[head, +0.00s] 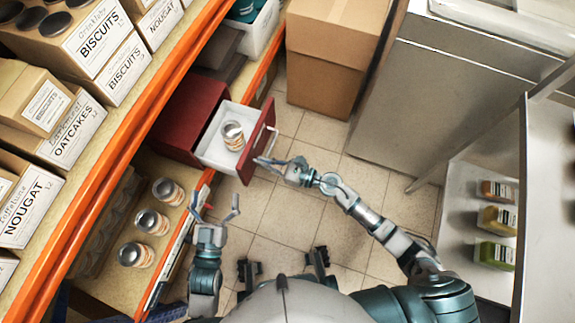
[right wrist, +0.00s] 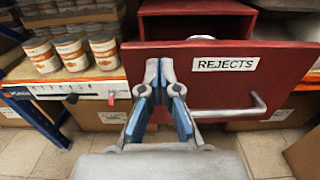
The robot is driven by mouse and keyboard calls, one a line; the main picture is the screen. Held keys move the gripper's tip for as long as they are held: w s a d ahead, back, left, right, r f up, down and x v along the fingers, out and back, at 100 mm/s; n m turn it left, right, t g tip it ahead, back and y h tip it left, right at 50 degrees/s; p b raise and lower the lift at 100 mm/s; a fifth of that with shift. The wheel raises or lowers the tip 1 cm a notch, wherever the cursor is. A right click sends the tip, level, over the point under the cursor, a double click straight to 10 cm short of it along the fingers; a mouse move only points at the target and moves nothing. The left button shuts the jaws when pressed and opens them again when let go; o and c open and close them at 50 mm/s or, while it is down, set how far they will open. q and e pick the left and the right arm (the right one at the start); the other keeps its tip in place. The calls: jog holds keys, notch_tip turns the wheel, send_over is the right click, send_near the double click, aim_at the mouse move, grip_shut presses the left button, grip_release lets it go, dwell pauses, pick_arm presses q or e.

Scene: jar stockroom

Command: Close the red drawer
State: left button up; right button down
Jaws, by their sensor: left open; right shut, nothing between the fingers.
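The red drawer (head: 259,141) is pulled out of its red cabinet (head: 186,118) on the shelf, and its white inside shows. A jar (head: 233,136) stands inside it. In the right wrist view the drawer front (right wrist: 225,75) carries a REJECTS label and a metal bar handle (right wrist: 235,111). My right gripper (head: 262,162) is shut and empty, at the outer face of the drawer front near its handle. In the right wrist view the fingers (right wrist: 165,75) overlap the front's left part; I cannot tell whether they touch it. My left gripper (head: 216,209) is open and empty, left of and nearer than the drawer.
Several jars (head: 152,221) stand on the shelf left of my left gripper. An orange-edged rack (head: 130,118) with labelled boxes runs along the left. Cardboard boxes (head: 325,85) stand beyond the drawer. The tiled floor (head: 290,215) in the middle is clear.

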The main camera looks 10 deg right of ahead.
aim_at(248, 156)
jog(key=x, duration=0.3)
jog(key=shift+s+a, duration=0.1)
jog(key=shift+a, duration=0.1)
jog(key=shift+w, duration=0.2)
jog(key=shift+w+d, duration=0.15)
jog(key=shift+d, duration=0.85)
jog(key=a, duration=0.2)
jog(key=w+a, duration=0.1)
jog(key=a, duration=0.1)
pick_arm(q)
jog(key=r+t, duration=0.1)
jog(key=r+t+b, duration=0.2)
jog(key=r, duration=0.1)
jog(key=shift+s+a+r+t+h, duration=0.1)
jog(key=shift+s+a+t+h, duration=0.2)
jog(key=shift+s, duration=0.05)
pick_arm(e)
jog(key=x, duration=1.3)
jog(key=shift+w, duration=0.4)
jog(key=shift+a+r, duration=0.1)
jog(key=shift+r, duration=0.15)
jog(key=shift+f, duration=0.1)
